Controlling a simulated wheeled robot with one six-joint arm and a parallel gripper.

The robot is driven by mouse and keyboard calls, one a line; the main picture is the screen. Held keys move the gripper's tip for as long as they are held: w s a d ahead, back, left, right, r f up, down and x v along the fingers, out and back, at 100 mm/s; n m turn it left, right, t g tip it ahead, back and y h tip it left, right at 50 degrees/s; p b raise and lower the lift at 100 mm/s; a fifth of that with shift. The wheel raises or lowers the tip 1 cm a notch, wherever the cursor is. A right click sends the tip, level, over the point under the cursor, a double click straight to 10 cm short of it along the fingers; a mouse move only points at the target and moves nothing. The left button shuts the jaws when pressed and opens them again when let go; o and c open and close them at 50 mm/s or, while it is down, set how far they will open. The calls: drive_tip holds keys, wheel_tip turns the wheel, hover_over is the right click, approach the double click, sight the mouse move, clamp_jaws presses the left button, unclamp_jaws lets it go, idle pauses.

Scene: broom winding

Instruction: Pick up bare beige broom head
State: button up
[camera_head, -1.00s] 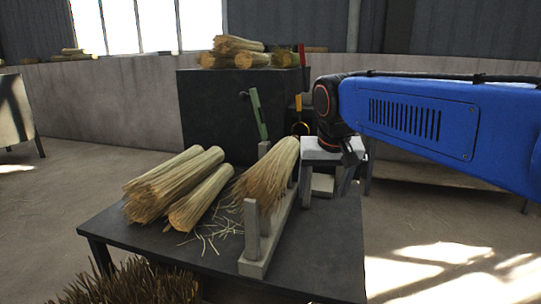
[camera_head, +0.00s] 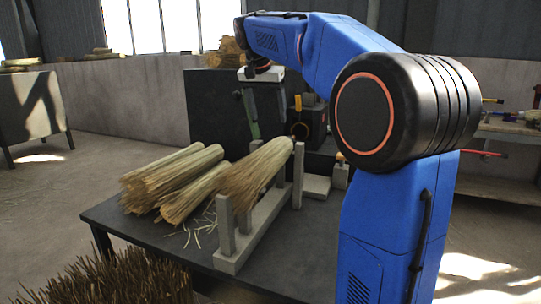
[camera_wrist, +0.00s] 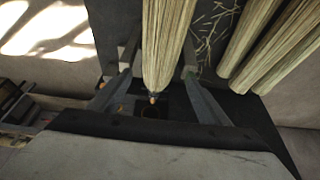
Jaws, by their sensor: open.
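A bare beige broom head (camera_head: 258,172), a bundle of straw, lies tilted in a grey post rack (camera_head: 243,250) on the dark table (camera_head: 190,250). My gripper (camera_head: 264,106) is above and behind its narrow end, apart from it, with its fingers pointing down and nothing held. In the wrist view the broom head (camera_wrist: 166,45) runs down from the top edge, with its narrow end between my open gripper's (camera_wrist: 158,76) two fingers as seen from above. The lower part of that view is filled by my gripper body.
More straw bundles (camera_head: 165,180) lie left of the rack, with loose straws between. A dark brown bristly bundle (camera_head: 115,280) stands at the front left.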

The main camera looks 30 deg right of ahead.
sight(275, 151)
drive_tip(key=x, duration=1.7)
drive_tip(key=c, duration=1.1)
